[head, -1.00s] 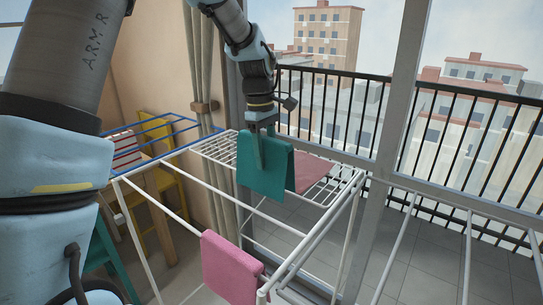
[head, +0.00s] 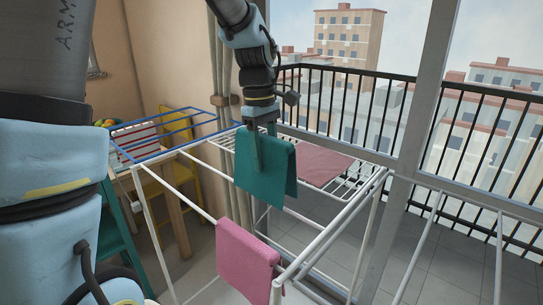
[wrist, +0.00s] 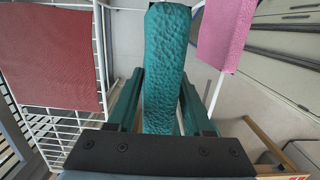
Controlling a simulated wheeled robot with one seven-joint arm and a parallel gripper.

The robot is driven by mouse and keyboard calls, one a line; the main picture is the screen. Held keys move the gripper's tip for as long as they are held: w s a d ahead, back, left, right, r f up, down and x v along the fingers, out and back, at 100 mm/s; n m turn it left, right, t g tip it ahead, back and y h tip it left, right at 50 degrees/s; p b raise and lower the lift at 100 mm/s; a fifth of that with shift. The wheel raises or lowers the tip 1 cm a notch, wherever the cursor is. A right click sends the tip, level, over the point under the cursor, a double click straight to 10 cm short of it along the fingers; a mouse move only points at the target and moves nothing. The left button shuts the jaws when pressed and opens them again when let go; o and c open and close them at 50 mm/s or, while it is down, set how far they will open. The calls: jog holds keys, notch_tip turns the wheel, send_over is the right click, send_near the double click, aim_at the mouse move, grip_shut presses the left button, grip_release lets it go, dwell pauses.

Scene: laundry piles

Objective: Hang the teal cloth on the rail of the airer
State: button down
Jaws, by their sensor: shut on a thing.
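The teal cloth (head: 265,172) hangs folded from my gripper (head: 258,150), its two sides draping down. In the wrist view the teal cloth (wrist: 166,65) runs between the two fingers of my gripper (wrist: 160,95), which is shut on it. The airer (head: 330,238) is a white rack with long rails and a grid shelf. The cloth is in front of the grid shelf in the head view, and it hides part of the rails behind it. I cannot tell whether the cloth touches a rail.
A pink cloth (head: 246,262) hangs on the airer's near rail, also in the wrist view (wrist: 224,35). A dull red cloth (head: 322,165) lies on the grid shelf. A blue rack (head: 165,135), yellow chair (head: 180,188) and wooden table (head: 178,215) stand left. A balcony railing (head: 400,115) is behind.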

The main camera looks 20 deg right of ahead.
notch_tip(320, 180, down, 14)
jog(key=b, duration=0.7)
dwell(0.7)
jog(key=shift+d, duration=0.1)
jog(key=shift+c, duration=1.1)
grip_release()
